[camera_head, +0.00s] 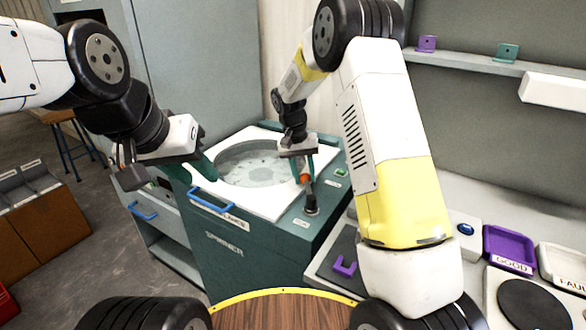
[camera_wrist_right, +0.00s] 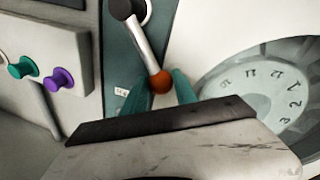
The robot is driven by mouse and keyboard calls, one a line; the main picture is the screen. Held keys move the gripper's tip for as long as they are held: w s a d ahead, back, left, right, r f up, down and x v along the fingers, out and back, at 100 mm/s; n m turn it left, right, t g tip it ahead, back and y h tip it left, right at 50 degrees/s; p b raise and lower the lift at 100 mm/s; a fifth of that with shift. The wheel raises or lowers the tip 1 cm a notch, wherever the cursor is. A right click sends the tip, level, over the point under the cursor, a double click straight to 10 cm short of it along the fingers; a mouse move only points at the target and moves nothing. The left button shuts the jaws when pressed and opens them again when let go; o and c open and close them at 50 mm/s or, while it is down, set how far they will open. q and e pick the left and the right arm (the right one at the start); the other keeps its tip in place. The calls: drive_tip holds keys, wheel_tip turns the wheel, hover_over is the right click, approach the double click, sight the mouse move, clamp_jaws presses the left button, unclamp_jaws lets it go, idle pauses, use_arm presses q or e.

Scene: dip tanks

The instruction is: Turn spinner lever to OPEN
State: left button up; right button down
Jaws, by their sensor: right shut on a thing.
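The spinner (camera_head: 240,245) is a teal cabinet with a white top and a round bowl. Its lever (camera_head: 309,194) is a metal rod with an orange knob and a dark pivot, at the top's right side. The right wrist view shows the lever (camera_wrist_right: 146,47) with its orange knob (camera_wrist_right: 160,82) between teal fingertips. My right gripper (camera_head: 303,172) is shut on the knob. Small labels (camera_head: 301,223) stand by the lever, too small to read. My left gripper (camera_head: 204,167) is over the left edge of the top, away from the lever; its opening is unclear.
A blue handle (camera_head: 212,207) is on the spinner's front top edge. Right of the spinner, a bench carries a purple tray (camera_head: 509,248), a white tray (camera_head: 563,268) and a blue button (camera_head: 466,229). The right wrist view shows teal and purple knobs (camera_wrist_right: 60,79) on a panel.

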drive_tip(key=d+m, duration=0.3)
drive_tip(key=shift+d+r+m+g, duration=0.1)
drive_tip(key=shift+d+m+g, duration=0.05)
drive_tip(key=shift+m+g, duration=0.25)
drive_tip(key=shift+s+d+m+g+y, duration=0.15)
drive_tip(key=shift+s+d+m, duration=0.25)
drive_tip(key=shift+d+m, duration=0.55)
drive_tip(key=shift+s+d+m+g+y, duration=0.15)
drive_tip(key=shift+s+d+m, duration=0.2)
drive_tip(key=shift+d+m, duration=0.55)
drive_tip(key=shift+a, duration=0.15)
drive_tip(key=c, duration=1)
unclamp_jaws()
wheel_tip(320, 180, up, 8)
drive_tip(key=w+a, duration=0.1)
drive_tip(key=shift+f, duration=0.2)
